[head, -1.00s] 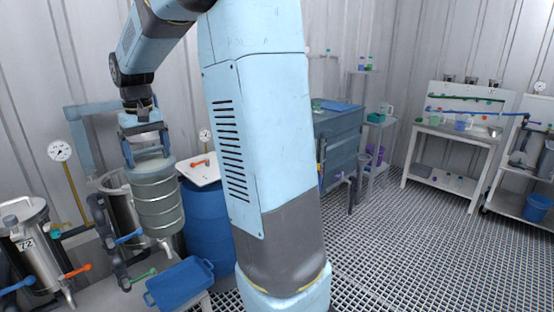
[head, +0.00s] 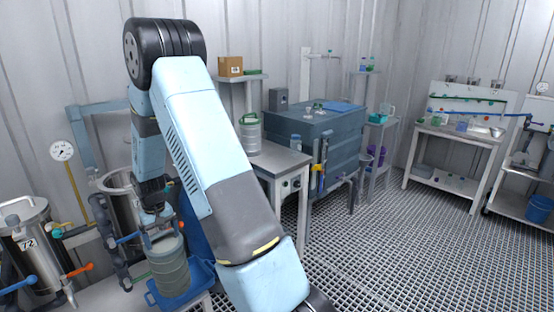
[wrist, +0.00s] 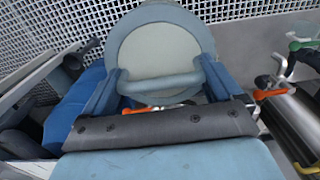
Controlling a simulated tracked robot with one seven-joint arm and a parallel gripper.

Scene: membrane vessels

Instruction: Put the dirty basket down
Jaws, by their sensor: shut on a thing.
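The dirty basket (head: 169,268) is a grey-green ribbed cylinder, upright at the lower left of the head view. My gripper (head: 163,232) is above it and shut on its top handle. In the wrist view, the basket's round pale top (wrist: 158,45) and handle bar (wrist: 160,84) lie between the fingers of my gripper (wrist: 160,76). The blue tray (head: 152,299) is directly under the basket, and the basket hides much of it. I cannot tell whether the basket's bottom touches the tray.
Steel vessels, one marked T2 (head: 32,250), with coloured valve handles stand close on the left. A second, lighter basket (head: 250,135) stands on a grey table (head: 278,158) beyond my arm. A dark blue-grey tank (head: 320,140) is behind. The grating floor at right is clear.

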